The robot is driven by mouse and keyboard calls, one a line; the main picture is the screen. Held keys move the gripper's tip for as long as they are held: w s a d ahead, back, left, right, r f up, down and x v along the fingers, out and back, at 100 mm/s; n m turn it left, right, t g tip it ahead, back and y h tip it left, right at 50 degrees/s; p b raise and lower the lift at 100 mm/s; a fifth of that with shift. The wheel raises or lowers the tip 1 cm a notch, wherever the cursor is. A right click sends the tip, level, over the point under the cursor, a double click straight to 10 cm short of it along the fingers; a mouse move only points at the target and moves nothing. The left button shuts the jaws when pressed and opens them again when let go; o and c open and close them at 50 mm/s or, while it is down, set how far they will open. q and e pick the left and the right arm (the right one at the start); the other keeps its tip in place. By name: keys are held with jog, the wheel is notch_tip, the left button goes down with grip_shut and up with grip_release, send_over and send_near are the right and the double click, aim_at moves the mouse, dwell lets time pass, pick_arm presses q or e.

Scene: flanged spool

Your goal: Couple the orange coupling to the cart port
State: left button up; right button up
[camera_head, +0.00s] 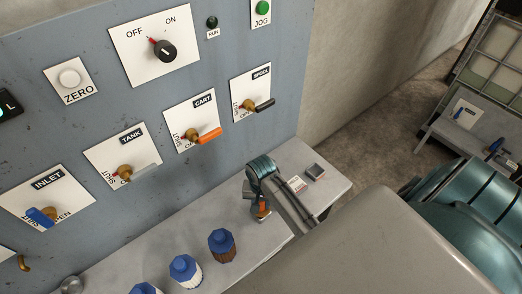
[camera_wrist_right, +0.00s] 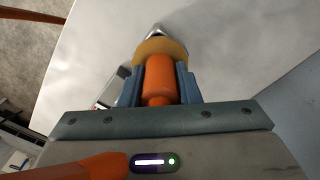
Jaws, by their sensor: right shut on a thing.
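The orange coupling (camera_wrist_right: 160,78) sits between the two blue-grey fingers of my right gripper (camera_wrist_right: 160,85) in the right wrist view. A tan ring and a silver tip show at its far end. In the head view my right gripper (camera_head: 260,203) is low over the grey bench, and a small bit of the orange coupling (camera_head: 262,212) shows at its tip. The CART panel plate (camera_head: 192,120) has a valve with an orange handle (camera_head: 207,136). I cannot make out the cart port itself. My left gripper is not in view.
Blue-capped bottles (camera_head: 222,245) stand on the bench (camera_head: 325,197), left of my right gripper. A dark small box (camera_head: 315,171) and a label lie behind it. The grey panel wall (camera_head: 60,130) carries INLET, TANK and SPOOL valves. An orange hose (camera_wrist_right: 75,170) crosses the wrist view's lower left.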

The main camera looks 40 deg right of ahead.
jog(key=shift+f, duration=0.6)
dwell(0.9)
jog(key=o, duration=1)
jog(key=shift+o, duration=0.2)
jog(key=shift+r, duration=0.4)
notch_tip(320, 180, up, 6)
jog(key=shift+r+b, duration=0.2)
jog(key=shift+b, duration=0.9)
jog(key=shift+r+p, duration=0.45)
jog(key=shift+r, duration=1.35)
